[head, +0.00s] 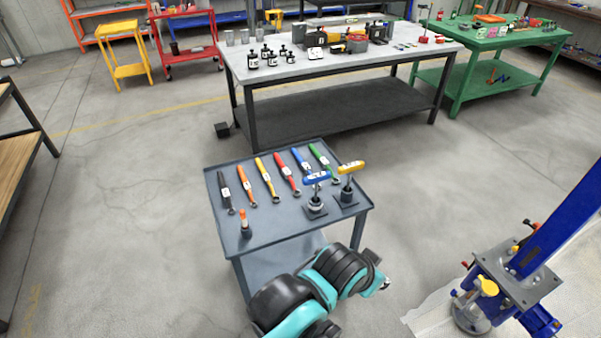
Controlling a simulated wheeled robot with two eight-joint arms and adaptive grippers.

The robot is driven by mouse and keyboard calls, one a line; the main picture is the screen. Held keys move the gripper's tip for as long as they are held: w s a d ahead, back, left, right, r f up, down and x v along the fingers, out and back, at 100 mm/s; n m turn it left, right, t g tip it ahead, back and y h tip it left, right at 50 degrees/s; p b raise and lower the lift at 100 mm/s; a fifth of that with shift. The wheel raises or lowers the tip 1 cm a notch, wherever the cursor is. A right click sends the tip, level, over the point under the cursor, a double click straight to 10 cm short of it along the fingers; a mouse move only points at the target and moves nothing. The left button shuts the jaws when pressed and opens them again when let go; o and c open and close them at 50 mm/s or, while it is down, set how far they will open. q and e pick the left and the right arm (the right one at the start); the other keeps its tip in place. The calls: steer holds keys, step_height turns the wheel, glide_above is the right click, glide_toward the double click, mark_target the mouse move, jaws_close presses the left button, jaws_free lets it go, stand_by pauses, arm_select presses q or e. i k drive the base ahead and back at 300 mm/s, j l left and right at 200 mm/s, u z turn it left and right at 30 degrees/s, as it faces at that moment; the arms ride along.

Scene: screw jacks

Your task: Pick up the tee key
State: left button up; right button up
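Two T-handled tools stand upright at the right end of a small grey cart (262,226). One tee key has a blue handle (317,178) and stands in a dark square base (315,210). The other tee key has a yellow handle (351,167) and stands in a similar base (347,198) just to its right. I cannot tell which one the task means. Neither of my grippers is in view. Teal and black links of my own arm show at the bottom centre, in front of the cart, and touch neither key.
Several wrenches with coloured handles, such as a red one (285,170), lie on the cart. A small orange-topped tool (245,222) stands at its front left. A blue jack post (555,225) rises at the right. A large grey workbench (285,80) stands behind across open floor.

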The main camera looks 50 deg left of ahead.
mark_target(351, 168)
steer(key=u, duration=1.2)
steer(key=z, duration=1)
steer(key=i+l+z, duration=0.1)
steer(key=i, duration=0.3)
steer(key=i+l+z, duration=0.15)
steer(key=i, duration=0.3)
steer(key=i+l+z, duration=0.1)
steer(key=i, duration=0.35)
steer(key=l+u, duration=0.1)
steer(key=u, duration=2.2)
